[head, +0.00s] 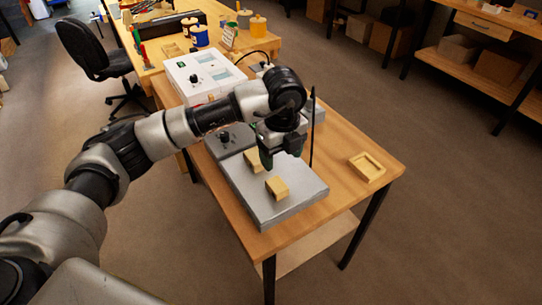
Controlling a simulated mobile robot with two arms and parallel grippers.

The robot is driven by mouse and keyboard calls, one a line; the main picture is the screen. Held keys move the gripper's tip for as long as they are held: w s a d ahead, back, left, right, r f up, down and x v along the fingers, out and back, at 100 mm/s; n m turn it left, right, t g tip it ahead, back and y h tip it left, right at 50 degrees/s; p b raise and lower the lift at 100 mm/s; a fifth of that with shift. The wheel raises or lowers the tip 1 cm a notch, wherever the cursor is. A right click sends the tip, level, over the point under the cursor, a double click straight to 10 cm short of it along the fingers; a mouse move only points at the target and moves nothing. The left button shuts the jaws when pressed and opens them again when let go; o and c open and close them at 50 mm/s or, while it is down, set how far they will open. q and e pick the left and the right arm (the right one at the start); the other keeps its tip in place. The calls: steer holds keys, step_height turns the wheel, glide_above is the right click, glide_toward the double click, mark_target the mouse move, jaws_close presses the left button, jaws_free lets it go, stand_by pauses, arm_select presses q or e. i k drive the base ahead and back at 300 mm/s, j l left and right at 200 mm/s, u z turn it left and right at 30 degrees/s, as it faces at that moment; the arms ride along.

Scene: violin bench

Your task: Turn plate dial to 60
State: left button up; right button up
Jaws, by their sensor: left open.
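A grey flat plate unit (305,190) lies on the wooden table, with two small wooden blocks, one (277,187) nearer and one (252,161) farther, on top. A dark round dial (223,137) sits on the grey section at its far left end. Its setting is too small to read. My left gripper (267,160) is open and points down above the plate, close to the farther block, to the right of the dial and apart from it. Contact with the block cannot be told. My right gripper is not in view.
A white box (190,68) with a dark knob (194,78) stands behind the plate. A thin black rod (311,140) rises beside my gripper. A shallow wooden tray (367,167) lies to the right, with bare tabletop around it. A black chair (85,48) stands at the back left.

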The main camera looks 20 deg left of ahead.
mark_target(225, 136)
steer(key=u, duration=1)
steer(key=i+z, duration=0.2)
steer(key=z, duration=0.25)
steer(key=i+j+z, duration=0.1)
steer(key=z, duration=0.3)
steer(key=i+j, duration=0.05)
steer(key=i, duration=0.05)
